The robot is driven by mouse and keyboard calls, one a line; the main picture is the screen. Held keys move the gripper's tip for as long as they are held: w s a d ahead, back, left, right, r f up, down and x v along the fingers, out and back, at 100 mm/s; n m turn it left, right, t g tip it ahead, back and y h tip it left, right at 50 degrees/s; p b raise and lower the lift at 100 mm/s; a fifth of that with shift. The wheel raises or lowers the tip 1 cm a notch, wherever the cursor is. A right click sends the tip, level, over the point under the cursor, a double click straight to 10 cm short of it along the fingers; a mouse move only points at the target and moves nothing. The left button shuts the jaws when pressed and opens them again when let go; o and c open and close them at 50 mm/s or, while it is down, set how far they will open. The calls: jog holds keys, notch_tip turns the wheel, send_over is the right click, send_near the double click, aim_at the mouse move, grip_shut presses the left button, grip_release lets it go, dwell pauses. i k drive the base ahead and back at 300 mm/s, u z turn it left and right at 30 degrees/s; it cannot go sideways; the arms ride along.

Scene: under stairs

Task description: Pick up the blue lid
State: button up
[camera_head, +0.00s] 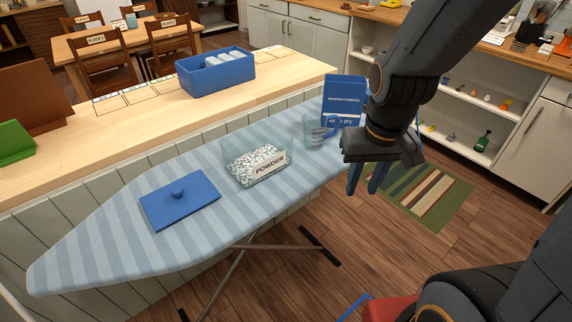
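My gripper (363,179) points down near the right end of the board, far to the right of the lid. Its two blue fingers show a narrow gap between them, and I see nothing held there. How far the fingers are opened is hard to judge from this angle.
A clear box labelled POWDER (268,170) stands right of the lid. A clear measuring cup (319,131) and a blue carton (344,97) stand near my gripper. Behind the board runs a wooden counter (130,115) with a blue bin (217,78). The board's left end is clear.

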aim_at(163, 206)
jog(key=u, duration=1.45)
